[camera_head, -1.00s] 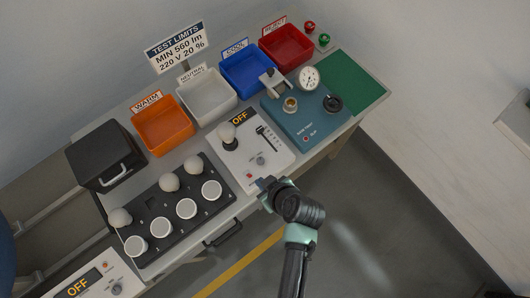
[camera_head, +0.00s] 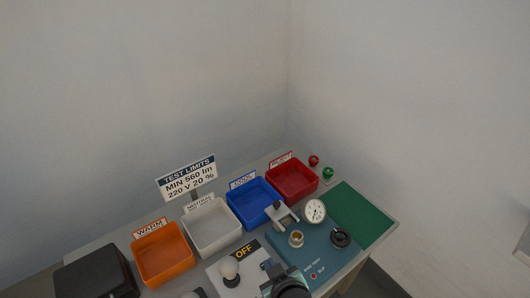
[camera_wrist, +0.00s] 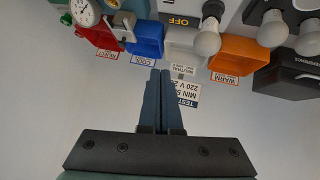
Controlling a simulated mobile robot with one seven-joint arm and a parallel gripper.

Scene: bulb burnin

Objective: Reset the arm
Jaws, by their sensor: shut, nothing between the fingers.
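The rest of my arm is mostly cut off by the head view's lower edge.
A bulb (camera_head: 229,268) stands on the white unit, whose display reads OFF. Orange (camera_head: 165,268), white (camera_head: 213,240), blue (camera_head: 253,215) and red (camera_head: 291,190) bins line the back. The teal tester (camera_head: 325,257) and green mat (camera_head: 352,215) are at right. A black box (camera_head: 95,275) is at left.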

